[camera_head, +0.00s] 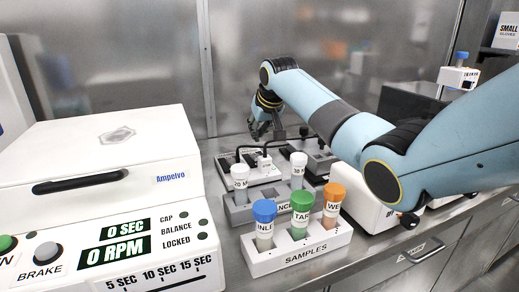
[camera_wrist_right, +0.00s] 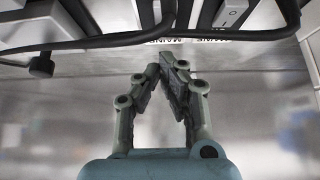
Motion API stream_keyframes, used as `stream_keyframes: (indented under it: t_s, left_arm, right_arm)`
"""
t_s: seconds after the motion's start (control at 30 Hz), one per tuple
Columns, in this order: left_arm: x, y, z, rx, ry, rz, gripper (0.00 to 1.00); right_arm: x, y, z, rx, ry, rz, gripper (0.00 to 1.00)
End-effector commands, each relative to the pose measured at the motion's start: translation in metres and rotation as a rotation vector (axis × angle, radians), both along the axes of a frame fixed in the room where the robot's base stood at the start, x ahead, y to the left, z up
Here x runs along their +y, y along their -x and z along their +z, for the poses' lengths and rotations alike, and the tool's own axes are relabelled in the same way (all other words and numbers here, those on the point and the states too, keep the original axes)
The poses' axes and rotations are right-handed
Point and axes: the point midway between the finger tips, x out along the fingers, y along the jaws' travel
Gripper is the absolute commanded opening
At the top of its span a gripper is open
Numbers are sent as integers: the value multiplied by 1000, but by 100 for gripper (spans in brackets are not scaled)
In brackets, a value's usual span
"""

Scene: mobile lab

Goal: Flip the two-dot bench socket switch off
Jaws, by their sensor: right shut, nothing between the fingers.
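A white bench socket strip (camera_head: 262,176) lies at the back of the bench, with a plug and dark cables on it. My right gripper (camera_head: 262,133) is just behind and above the strip, near the back wall. In the right wrist view, my right gripper (camera_wrist_right: 171,62) has its fingertips together with nothing between them. A pale rocker switch (camera_wrist_right: 232,14) with small marks shows beyond the fingertips, apart from them. I cannot make out dot marks, so I cannot tell which switch is the two-dot one. My left gripper is out of view.
Dark cables (camera_wrist_right: 110,41) cross in front of the sockets. In the head view, a sample rack (camera_head: 285,262) with capped tubes stands in front of the strip. A white centrifuge (camera_head: 110,150) fills the left. A grey device (camera_head: 318,157) stands right of the strip.

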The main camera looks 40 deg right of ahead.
Motion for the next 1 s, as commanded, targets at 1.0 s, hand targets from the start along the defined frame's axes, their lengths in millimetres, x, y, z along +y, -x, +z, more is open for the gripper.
stream_keyframes:
  t_s: [1.0]
  left_arm:
    - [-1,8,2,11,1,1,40]
  right_arm:
    - [2,9,-47,-68,16,-1,0]
